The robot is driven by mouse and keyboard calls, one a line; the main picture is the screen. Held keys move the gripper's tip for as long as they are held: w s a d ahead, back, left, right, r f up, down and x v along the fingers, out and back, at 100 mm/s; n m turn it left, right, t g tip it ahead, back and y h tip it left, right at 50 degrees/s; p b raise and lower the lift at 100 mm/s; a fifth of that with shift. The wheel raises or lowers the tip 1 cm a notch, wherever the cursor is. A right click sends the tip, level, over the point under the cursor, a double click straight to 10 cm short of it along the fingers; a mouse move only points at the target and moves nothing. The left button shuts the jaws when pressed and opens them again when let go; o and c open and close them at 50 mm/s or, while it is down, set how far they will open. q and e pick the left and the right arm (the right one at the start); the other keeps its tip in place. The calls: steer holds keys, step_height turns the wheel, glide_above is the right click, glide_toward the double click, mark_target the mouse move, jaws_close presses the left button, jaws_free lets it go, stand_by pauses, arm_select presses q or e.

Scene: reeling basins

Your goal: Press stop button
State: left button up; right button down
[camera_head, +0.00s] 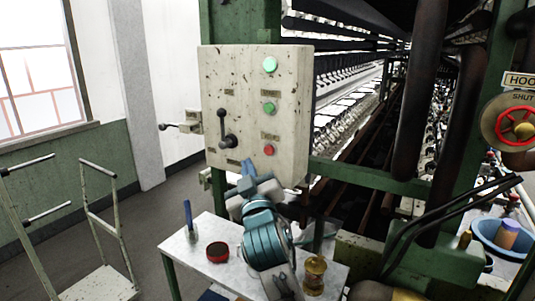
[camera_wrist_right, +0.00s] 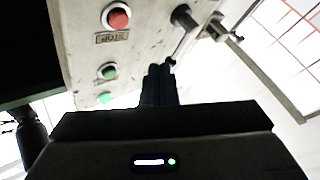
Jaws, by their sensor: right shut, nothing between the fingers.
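The red stop button (camera_head: 268,150) sits low on the right side of the cream control panel (camera_head: 235,85). In the right wrist view the red button (camera_wrist_right: 118,17) is at the top left, with its label plate beside it, upside down. My right gripper (camera_head: 247,165) is in front of the panel's lower edge, left of and slightly below the red button. In the right wrist view its fingers (camera_wrist_right: 158,72) are together and empty, apart from the red button in the picture. Whether they touch the panel cannot be told. My left gripper is not in view.
A green button (camera_head: 269,107) and green lamp (camera_head: 270,64) sit above the red one. A black lever (camera_head: 228,130) is on the panel's left. A white table (camera_head: 190,262) below holds a red-topped tin (camera_head: 217,252) and a brass-coloured spool (camera_head: 314,275). Machinery fills the right.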

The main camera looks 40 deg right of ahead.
mark_target(269, 150)
steer(key=shift+w+d+b, duration=0.2)
steer(key=shift+w+d, duration=0.15)
steer(key=shift+d, duration=0.6)
steer(key=shift+w+d+b, duration=0.2)
steer(key=shift+w+d, duration=0.2)
steer(key=shift+d, duration=0.5)
steer(key=shift+w+d+b, duration=0.2)
steer(key=shift+w+d, duration=0.15)
steer(key=shift+d, duration=0.6)
steer(key=shift+w+d, duration=0.2)
steer(key=shift+d, duration=0.2)
steer(key=shift+w+d, duration=0.15)
steer(key=shift+d, duration=0.2)
stand_by(0.5)
steer(key=shift+a, duration=0.15)
steer(key=shift+s+a, duration=0.35)
steer(key=shift+a, duration=0.3)
stand_by(0.3)
